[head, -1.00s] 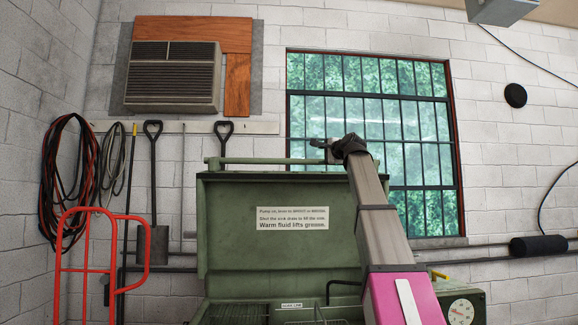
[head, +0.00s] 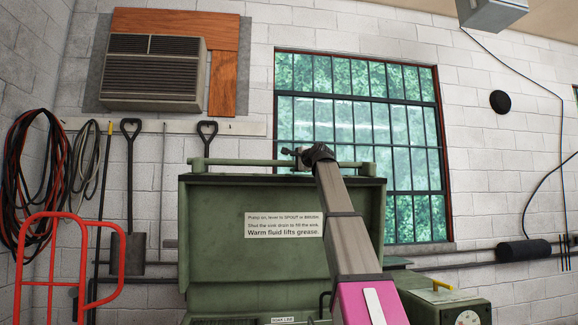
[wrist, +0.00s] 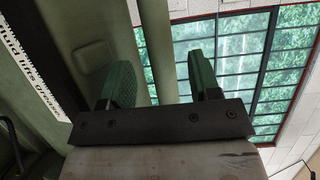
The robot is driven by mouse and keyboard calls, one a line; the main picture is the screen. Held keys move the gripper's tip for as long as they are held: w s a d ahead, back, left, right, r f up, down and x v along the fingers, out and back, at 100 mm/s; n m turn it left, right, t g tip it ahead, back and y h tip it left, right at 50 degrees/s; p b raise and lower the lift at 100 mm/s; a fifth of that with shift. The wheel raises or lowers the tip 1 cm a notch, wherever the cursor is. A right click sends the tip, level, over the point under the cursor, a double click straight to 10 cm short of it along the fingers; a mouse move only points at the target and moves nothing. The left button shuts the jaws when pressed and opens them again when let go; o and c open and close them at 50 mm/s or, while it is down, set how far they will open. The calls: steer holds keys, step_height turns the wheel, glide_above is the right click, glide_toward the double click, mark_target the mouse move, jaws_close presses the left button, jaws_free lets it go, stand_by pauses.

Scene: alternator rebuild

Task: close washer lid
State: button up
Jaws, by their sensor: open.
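The green washer lid (head: 215,245) stands open and upright in the head view, with a white instruction label (head: 284,225) on its inner face. A green bar handle (head: 240,162) runs along its top edge. My gripper (head: 293,155) is at the bar, right of the lid's middle. In the wrist view my gripper (wrist: 158,85) is open, its two green-padded fingers apart. The bar handle (wrist: 156,45) passes in line with the gap between them; I cannot tell whether they touch it. The lid also fills the left of the wrist view (wrist: 95,20).
A green box with a dial (head: 467,318) stands at the washer's right. A red hand truck (head: 75,216), shovels (head: 129,190) and coiled cables (head: 32,185) are at the left. A window (head: 350,120) is in the wall behind the lid.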

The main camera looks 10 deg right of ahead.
mark_target(291, 163)
steer(key=x, duration=0.4)
steer(key=shift+w+a, duration=0.1)
steer(key=shift+w, duration=0.25)
